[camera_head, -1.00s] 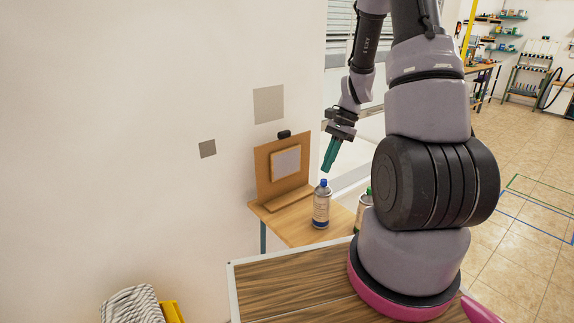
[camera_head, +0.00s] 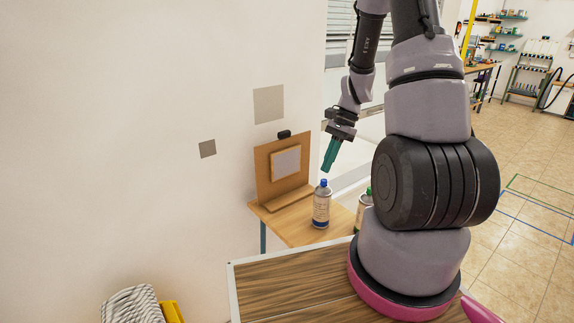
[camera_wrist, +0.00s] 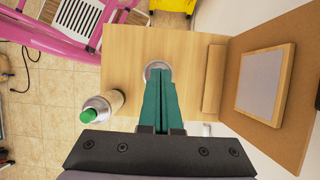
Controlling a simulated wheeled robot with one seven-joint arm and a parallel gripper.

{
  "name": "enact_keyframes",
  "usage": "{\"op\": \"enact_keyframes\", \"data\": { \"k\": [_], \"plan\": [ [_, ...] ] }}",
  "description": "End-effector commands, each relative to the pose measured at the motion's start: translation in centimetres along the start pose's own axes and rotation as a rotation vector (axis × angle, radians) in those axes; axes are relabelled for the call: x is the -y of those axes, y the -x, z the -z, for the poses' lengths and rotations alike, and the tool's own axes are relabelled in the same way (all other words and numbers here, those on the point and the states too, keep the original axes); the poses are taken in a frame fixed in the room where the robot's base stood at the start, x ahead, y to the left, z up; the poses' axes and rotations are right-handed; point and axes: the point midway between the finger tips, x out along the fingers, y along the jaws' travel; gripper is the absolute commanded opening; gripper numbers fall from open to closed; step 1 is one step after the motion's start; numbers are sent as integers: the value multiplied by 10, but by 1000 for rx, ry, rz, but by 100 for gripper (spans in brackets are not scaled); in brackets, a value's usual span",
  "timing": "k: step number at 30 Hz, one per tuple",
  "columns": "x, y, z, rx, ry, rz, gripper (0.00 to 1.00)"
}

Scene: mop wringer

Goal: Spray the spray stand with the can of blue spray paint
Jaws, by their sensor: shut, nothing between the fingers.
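The blue-capped spray can (camera_head: 321,206) stands upright on a small wooden table in the head view. In the wrist view its top (camera_wrist: 157,68) shows partly, the rest hidden behind my fingers. My gripper (camera_head: 328,165) points down just above the can, apart from it, with its green fingers shut and empty; the fingers also show in the wrist view (camera_wrist: 160,90). The spray stand (camera_head: 268,172) is a brown board with a pale framed panel (camera_head: 286,163), standing at the table's back left against the wall. It is at the right of the wrist view (camera_wrist: 285,60).
A green-capped can (camera_wrist: 100,107) stands on the table (camera_wrist: 190,42), partly hidden by my arm in the head view (camera_head: 362,212). A striped mop head (camera_head: 133,304) and yellow bucket (camera_head: 172,312) are at bottom left. Tiled floor (camera_head: 530,190) is open at the right.

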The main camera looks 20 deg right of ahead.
Motion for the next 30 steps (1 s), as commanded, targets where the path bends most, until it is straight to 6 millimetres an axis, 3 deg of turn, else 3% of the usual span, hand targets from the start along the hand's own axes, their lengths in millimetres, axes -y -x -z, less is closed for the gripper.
{"op": "enact_keyframes", "data": {
  "k": [30],
  "plan": [
    [0, -22, 10, 1, 0, -1, 0]
  ]
}}
